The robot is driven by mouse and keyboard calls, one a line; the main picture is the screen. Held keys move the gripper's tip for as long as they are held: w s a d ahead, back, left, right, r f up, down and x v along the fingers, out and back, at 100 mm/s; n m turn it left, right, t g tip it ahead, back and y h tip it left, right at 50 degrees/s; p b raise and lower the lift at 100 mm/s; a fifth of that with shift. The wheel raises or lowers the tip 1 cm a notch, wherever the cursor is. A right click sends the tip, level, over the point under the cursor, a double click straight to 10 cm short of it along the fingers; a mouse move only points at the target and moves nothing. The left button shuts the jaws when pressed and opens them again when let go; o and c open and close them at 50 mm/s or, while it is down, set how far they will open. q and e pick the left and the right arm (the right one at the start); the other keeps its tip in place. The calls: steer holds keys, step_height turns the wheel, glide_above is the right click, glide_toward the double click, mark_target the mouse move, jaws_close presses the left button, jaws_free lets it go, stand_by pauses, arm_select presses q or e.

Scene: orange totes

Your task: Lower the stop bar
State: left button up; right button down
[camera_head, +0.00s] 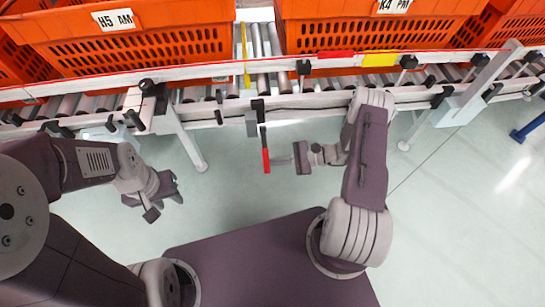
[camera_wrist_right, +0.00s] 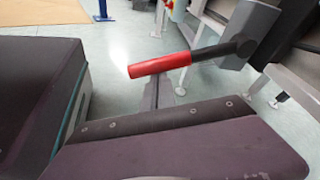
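The stop bar's lever shows in the camera_head view as a red handle (camera_head: 266,160) on a dark arm, hanging down from the conveyor's near rail. In the camera_wrist_right view the red handle (camera_wrist_right: 160,65) lies across the upper middle, its dark arm running to a grey bracket. A narrow yellow bar (camera_head: 246,55) shows over the rollers between two totes. My right gripper (camera_head: 284,158) is just right of the handle; contact and finger opening are unclear. My left gripper (camera_head: 165,204) is open and empty, well left of the handle.
The roller conveyor (camera_head: 200,73) runs across the top. Orange totes labelled H5 AM (camera_head: 140,48) and K4 PM (camera_head: 375,35) stand on it, with a gap between. Conveyor legs (camera_head: 187,145) reach the floor. The floor between my arms is clear.

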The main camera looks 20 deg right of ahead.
step_height(320, 180, up, 12)
steer(key=m+g+p, duration=0.3)
steer(key=m+p, duration=0.4)
steer(key=p, duration=0.4)
steer(key=shift+s+y, duration=0.25)
steer(key=shift+y, duration=0.05)
steer(key=shift+w+r, duration=0.1)
steer(key=shift+w, duration=0.1)
step_height(320, 180, down, 4)
steer(key=s+b, duration=0.2)
steer(key=p+v, duration=0.1)
steer(key=v, duration=0.8)
steer(key=shift+d+p, duration=0.2)
steer(key=shift+p, duration=0.1)
steer(key=shift+r, duration=0.2)
